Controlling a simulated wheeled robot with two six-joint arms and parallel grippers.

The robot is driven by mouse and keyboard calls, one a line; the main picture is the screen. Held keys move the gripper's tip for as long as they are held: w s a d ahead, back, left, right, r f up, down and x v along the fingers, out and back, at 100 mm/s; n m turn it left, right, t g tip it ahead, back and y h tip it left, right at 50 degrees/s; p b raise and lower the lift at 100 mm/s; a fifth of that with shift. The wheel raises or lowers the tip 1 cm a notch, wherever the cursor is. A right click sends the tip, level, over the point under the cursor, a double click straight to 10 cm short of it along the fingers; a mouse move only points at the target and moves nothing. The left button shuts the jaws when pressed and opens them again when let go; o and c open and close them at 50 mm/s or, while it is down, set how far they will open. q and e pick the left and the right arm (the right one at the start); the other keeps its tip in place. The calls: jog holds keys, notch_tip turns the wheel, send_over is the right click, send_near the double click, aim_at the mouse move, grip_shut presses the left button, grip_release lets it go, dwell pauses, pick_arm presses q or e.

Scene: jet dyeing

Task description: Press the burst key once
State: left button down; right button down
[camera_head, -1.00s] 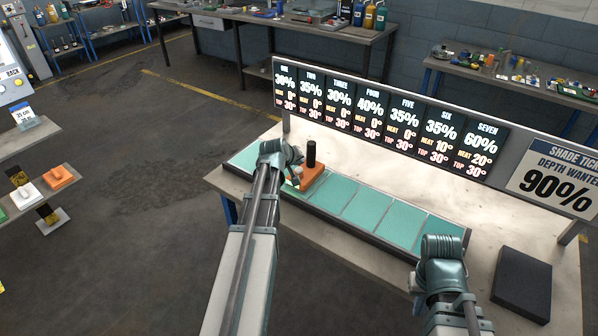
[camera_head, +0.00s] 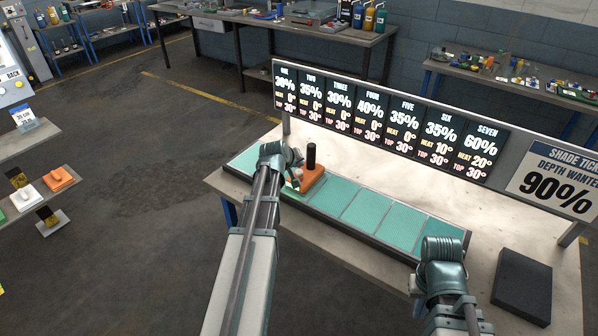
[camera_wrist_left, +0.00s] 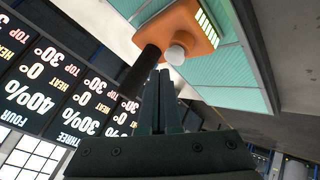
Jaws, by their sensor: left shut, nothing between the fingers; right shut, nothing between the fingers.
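An orange block (camera_head: 313,181) with an upright black post (camera_head: 311,156) sits on the row of teal panels (camera_head: 366,210) on the table. In the left wrist view the orange block (camera_wrist_left: 198,27) also bears a white round knob (camera_wrist_left: 175,54) beside the black post (camera_wrist_left: 141,69). No label names a burst key, so I cannot tell which part it is. My left gripper (camera_head: 296,180) is at the left side of the orange block. Its shut, empty fingers (camera_wrist_left: 161,77) appear close to the knob and post; contact is unclear. My right gripper (camera_head: 416,286) is shut, low at the right.
A board of numbered screens (camera_head: 385,120) stands behind the panels, with a shade ticket (camera_head: 556,180) at its right. A dark pad (camera_head: 522,284) lies on the table's right. Shelves at far left hold a white block (camera_head: 27,196) and another orange block (camera_head: 60,179).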

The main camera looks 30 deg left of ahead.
aim_at(298, 174)
pick_arm(q)
jog(key=shift+f, duration=0.15)
dwell(0.7)
jog(key=shift+f+b, duration=0.25)
jog(key=shift+b, duration=0.15)
jog(key=shift+f+b, duration=0.6)
dwell(0.6)
jog(key=shift+r, duration=0.2)
jog(key=shift+r+p, duration=0.85)
jog(key=shift+p, duration=0.15)
jog(key=shift+r, duration=0.1)
notch_tip(298, 174, up, 5)
jog(key=p, duration=0.5)
